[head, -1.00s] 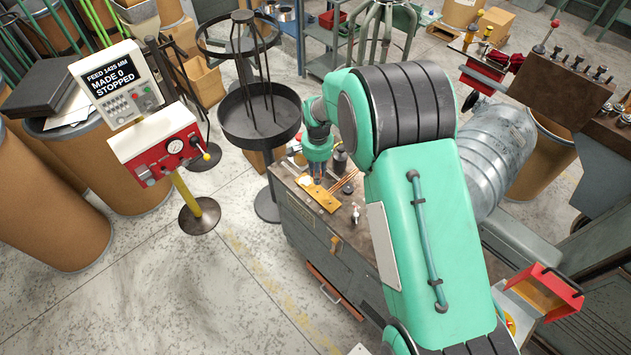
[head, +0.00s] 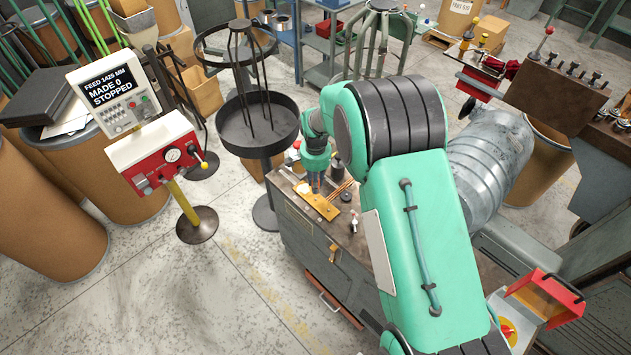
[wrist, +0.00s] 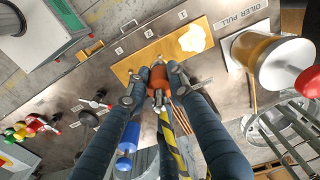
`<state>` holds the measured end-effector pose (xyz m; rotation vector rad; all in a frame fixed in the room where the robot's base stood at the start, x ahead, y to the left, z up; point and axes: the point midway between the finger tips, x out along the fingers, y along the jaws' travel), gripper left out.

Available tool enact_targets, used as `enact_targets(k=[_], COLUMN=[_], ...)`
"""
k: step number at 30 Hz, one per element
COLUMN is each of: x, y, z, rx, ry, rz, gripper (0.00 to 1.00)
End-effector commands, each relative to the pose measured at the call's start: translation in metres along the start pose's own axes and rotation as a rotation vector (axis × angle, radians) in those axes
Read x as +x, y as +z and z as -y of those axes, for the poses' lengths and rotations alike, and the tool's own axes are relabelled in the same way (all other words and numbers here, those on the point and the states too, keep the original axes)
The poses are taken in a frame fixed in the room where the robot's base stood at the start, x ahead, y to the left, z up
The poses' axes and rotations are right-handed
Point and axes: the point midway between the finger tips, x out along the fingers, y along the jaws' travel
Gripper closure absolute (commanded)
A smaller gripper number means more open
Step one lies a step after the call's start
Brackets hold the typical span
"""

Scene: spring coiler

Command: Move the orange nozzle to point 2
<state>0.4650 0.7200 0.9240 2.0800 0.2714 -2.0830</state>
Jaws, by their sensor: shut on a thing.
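My gripper (wrist: 157,77) is shut on the orange nozzle (wrist: 159,80), which sits between its two fingertips in the wrist view. A yellow-and-black striped piece (wrist: 176,140) runs down from beside the nozzle. The nozzle is over or at the near edge of a tan board (wrist: 165,52); I cannot tell if it touches it. In the head view my gripper (head: 314,184) is low over the same board (head: 324,209), and the nozzle is not clear there.
A pale patch (wrist: 193,39) lies on the board's right part. An amber cylinder with a red knob (wrist: 268,58) stands to the right. A blue cylinder (wrist: 129,138) and black-handled parts (wrist: 90,117) lie to the left. The dark bench (head: 345,245) carries all this.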

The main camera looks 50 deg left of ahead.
Motion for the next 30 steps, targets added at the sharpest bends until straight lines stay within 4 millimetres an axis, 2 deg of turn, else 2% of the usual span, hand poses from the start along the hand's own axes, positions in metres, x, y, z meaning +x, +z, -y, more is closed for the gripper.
enact_targets(k=[15,30], x=[0.037,0.044], y=[0.000,0.000], z=[0.000,0.000], rx=[0.000,0.000], ry=[0.000,-0.001], rz=[0.000,-0.001], gripper=[1.00,1.00])
